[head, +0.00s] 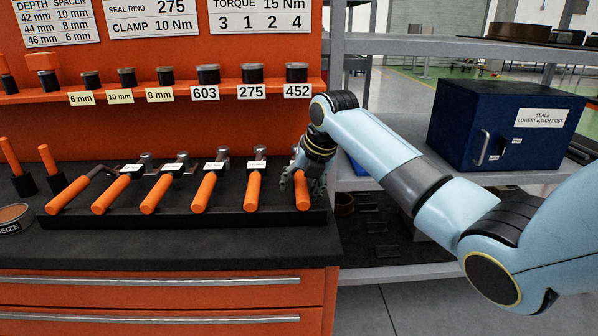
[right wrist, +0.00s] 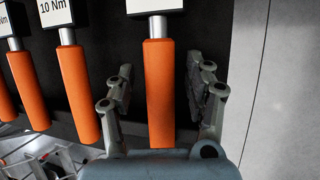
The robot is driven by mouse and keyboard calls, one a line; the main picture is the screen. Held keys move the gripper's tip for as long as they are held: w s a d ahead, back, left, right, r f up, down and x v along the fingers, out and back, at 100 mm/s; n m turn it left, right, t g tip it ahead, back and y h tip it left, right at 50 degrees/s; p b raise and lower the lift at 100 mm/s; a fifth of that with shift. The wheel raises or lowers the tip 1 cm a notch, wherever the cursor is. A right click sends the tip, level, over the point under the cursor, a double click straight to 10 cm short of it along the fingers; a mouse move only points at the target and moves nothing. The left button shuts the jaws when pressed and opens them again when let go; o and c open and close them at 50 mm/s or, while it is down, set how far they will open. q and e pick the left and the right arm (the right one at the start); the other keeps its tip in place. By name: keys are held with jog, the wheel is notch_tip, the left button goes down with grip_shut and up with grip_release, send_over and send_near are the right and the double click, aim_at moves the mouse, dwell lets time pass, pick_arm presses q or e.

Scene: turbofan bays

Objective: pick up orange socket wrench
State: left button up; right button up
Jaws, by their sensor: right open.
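Several orange-handled socket wrenches lie in a row in a black tray (head: 190,218) on the bench. The rightmost wrench (head: 302,192) is under my right gripper (head: 312,185), and its handle (right wrist: 159,95) also shows in the right wrist view. There my right gripper (right wrist: 160,95) is open, with one finger on each side of that handle and gaps between. The wrench's upper end runs out of the wrist view, and a white label covers part of its shaft. The neighbouring wrench (right wrist: 82,95), labelled 10 Nm, lies just left of the fingers. My left gripper is not in view.
An orange shelf (head: 130,92) with labelled sockets runs behind the tray. A grey rack (head: 420,46) with a dark blue cabinet (head: 500,125) stands to the right. Orange drawers (head: 150,290) are below the bench. The strip of bench in front of the tray is clear.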

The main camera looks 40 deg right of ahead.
grip_shut()
